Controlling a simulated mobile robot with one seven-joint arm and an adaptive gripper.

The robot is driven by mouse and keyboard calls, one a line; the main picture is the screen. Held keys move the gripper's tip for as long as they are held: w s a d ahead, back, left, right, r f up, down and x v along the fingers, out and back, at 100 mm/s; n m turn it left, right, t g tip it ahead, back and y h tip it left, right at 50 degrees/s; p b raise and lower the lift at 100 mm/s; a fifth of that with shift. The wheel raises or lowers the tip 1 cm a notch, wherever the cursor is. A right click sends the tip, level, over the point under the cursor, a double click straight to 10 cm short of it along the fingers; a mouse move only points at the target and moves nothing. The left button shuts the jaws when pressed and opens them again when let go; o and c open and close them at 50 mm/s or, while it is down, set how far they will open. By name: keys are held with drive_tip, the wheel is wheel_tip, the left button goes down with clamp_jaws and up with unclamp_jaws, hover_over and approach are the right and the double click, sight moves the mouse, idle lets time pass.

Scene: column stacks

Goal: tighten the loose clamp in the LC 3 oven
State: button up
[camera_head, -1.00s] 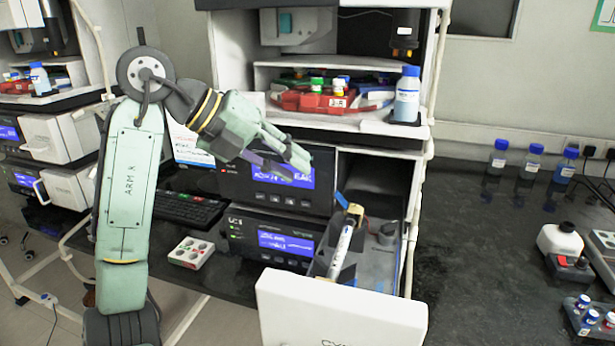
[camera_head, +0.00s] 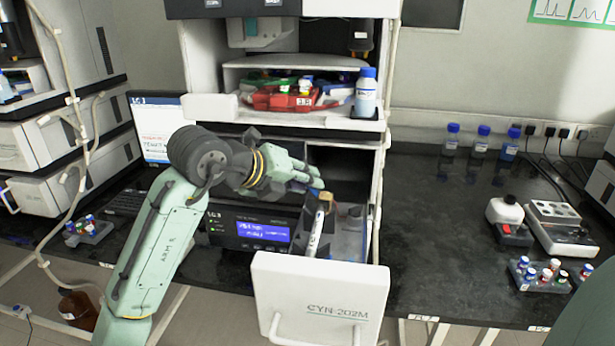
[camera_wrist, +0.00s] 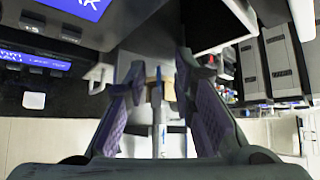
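The LC 3 oven drawer (camera_head: 320,285), marked CYN-202M, is pulled open below the stack's shelf. A white column (camera_head: 316,232) with a tan end piece (camera_head: 325,199) stands tilted in it. My gripper (camera_head: 318,186) hangs over the drawer, close to the column's upper end. In the wrist view, my gripper (camera_wrist: 158,68) is open, its purple-padded fingers apart. A tan piece (camera_wrist: 151,80) and a narrow blue strip show between them, further off. I cannot make out whether contact is made, or which part is the loose clamp.
A control unit with a lit blue display (camera_head: 262,231) stands left of the drawer. A shelf above holds a red tray (camera_head: 283,100) and a blue-capped bottle (camera_head: 366,92).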

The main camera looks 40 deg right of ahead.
drive_tip(key=shift+x, duration=0.8)
drive_tip(key=shift+c, duration=0.4)
